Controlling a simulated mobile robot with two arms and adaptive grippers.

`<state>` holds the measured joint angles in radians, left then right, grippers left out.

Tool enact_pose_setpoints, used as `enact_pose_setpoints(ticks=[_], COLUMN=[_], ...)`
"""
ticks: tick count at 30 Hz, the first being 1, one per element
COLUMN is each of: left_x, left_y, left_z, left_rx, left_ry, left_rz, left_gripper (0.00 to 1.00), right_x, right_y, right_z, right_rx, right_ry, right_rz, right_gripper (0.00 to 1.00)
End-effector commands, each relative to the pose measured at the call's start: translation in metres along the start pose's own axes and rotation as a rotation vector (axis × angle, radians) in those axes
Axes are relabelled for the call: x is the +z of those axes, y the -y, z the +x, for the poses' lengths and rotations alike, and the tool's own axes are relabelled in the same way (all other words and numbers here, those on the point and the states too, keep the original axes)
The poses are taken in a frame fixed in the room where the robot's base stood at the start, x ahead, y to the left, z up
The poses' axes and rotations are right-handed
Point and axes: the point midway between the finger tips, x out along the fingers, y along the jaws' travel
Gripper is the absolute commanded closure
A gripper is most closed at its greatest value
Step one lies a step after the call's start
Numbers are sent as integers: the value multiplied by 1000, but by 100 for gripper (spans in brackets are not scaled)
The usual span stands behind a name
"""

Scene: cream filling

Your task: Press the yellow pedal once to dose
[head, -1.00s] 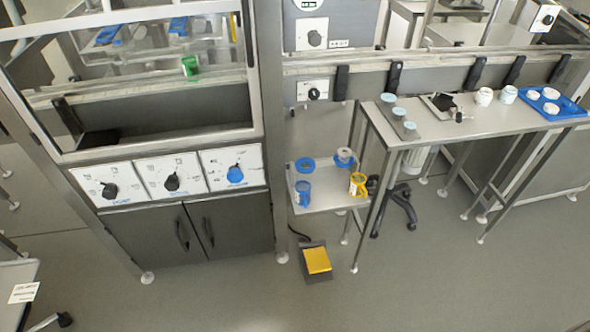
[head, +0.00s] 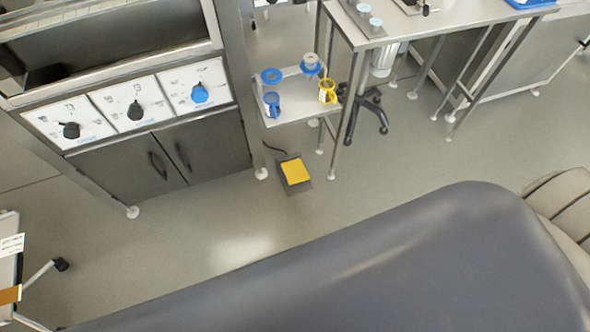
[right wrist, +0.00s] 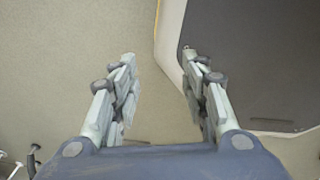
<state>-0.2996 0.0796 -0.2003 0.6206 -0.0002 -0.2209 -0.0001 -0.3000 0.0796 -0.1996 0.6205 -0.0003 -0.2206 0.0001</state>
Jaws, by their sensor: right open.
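The yellow pedal (head: 296,173) sits on a dark base plate on the floor, just right of the grey cabinet and below the small shelf, with a dark cable running behind it. The pedal does not show in that view. In the head view neither gripper shows, and the pedal stands clear with nothing touching it.
A small shelf (head: 291,112) holds blue and yellow cups and rings. A steel table (head: 420,35) stands right of it. The grey cabinet (head: 207,155) has dials above its doors. Open floor (head: 230,225) lies in front of the pedal. A cart edge shows at the left.

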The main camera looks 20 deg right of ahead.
Motion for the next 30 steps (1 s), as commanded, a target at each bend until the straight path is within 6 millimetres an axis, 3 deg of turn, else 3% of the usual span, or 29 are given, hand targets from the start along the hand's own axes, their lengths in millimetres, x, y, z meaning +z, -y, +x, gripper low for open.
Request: enact_pose_setpoints(ticks=[1, 4, 30], left_x=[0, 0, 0], left_y=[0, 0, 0], left_z=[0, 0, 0], left_rx=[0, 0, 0], left_ry=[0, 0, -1], left_rz=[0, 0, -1], left_gripper=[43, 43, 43], right_x=[0, 0, 0], right_y=[0, 0, 0], right_z=[0, 0, 0], right_rx=[0, 0, 0], right_ry=[0, 0, 0], right_rz=[0, 0, 0], right_gripper=[78, 100, 100])
